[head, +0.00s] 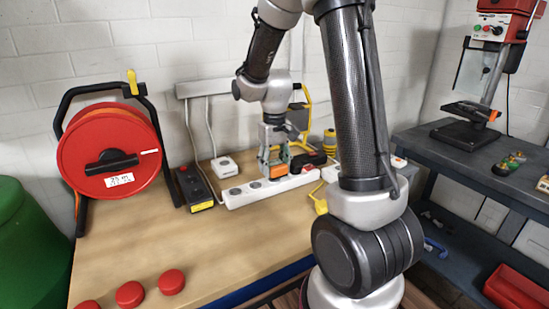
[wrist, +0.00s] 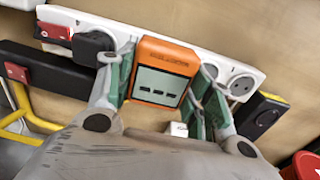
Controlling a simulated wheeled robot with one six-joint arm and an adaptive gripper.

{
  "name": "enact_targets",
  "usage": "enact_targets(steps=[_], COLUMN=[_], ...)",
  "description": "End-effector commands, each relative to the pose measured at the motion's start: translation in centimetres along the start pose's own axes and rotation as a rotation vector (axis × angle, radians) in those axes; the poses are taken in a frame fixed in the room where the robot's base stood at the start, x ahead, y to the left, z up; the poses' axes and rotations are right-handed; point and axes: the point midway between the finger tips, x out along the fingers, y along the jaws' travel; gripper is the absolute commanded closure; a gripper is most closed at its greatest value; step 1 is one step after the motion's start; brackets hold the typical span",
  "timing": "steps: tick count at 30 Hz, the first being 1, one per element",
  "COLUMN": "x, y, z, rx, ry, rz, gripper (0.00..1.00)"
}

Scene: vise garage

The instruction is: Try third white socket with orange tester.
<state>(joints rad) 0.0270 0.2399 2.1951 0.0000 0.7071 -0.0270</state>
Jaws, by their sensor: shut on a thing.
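My gripper (head: 268,160) is shut on the orange tester (head: 279,171). In the wrist view the tester (wrist: 162,74) sits between the green finger pads, with three dark marks on its pale face. The tester is at the white socket strip (head: 300,181), over the place beside two uncovered round sockets. The strip (wrist: 225,58) also shows behind the tester in the wrist view, with those sockets on the right. A black plug (wrist: 92,46) and a red switch (wrist: 55,31) are on its left part. The tester's prongs are hidden; I cannot tell whether they are inserted.
A red cable reel (head: 110,152) stands at left. Red caps (head: 171,282) lie on the front of the wooden bench (head: 225,250), whose middle is clear.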

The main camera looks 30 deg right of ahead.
Motion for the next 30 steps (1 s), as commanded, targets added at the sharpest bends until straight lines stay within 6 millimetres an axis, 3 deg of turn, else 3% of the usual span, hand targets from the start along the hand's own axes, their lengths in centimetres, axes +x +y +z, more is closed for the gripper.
enact_targets(steps=[8,30], x=[1.02,1.04], y=[0.00,-0.01], z=[0.01,0.03], rx=[0.000,0.000], ry=[0.000,0.000], rz=[0.000,0.000], gripper=[0.87,0.87])
